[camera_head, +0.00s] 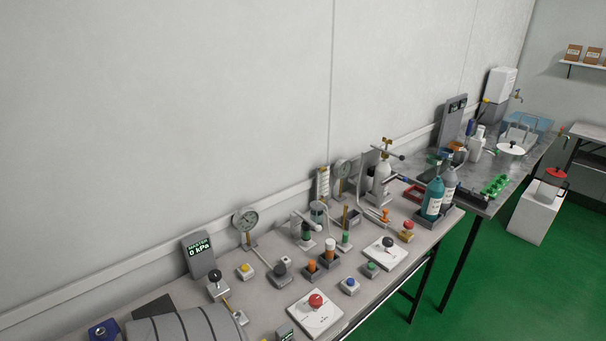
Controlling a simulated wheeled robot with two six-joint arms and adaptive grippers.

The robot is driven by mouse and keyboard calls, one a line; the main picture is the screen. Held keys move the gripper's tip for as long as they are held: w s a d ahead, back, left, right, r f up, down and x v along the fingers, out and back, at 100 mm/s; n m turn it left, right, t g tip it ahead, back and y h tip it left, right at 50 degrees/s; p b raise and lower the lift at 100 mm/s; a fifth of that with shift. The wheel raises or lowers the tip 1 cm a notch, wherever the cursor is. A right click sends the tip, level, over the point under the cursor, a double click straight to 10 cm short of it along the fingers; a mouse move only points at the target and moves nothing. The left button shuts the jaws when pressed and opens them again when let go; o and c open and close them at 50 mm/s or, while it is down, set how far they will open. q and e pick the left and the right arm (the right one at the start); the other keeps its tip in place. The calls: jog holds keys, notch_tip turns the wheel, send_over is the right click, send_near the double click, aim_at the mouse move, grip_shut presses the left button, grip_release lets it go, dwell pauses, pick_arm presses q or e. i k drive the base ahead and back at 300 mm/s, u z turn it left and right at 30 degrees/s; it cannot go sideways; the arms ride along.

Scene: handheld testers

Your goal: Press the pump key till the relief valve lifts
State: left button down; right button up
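Neither gripper shows in the head view. A dark display (199,260) reading "MASTER 0 kPa" stands at the back of the bench. A round dial gauge (246,218) stands to its right. Several small push keys sit on the bench: a yellow one (245,269), a black one (282,268), a blue one (350,284) and a green one (371,267). A red knob (316,299) sits on a white plate. I cannot tell which key is the pump key. A black-topped fitting (215,278) stands near the ribbed grey cylinder (180,329). I cannot identify the relief valve.
A second dial gauge (342,168), a teal bottle (432,200) and a grey bottle (450,183) stand farther along the bench. A black knob on a white plate (376,255) is near the front edge. A darker table (480,207) adjoins beyond.

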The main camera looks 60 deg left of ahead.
aim_at(279, 270)
jog(key=i, duration=1.95)
jog(key=u, duration=3.35)
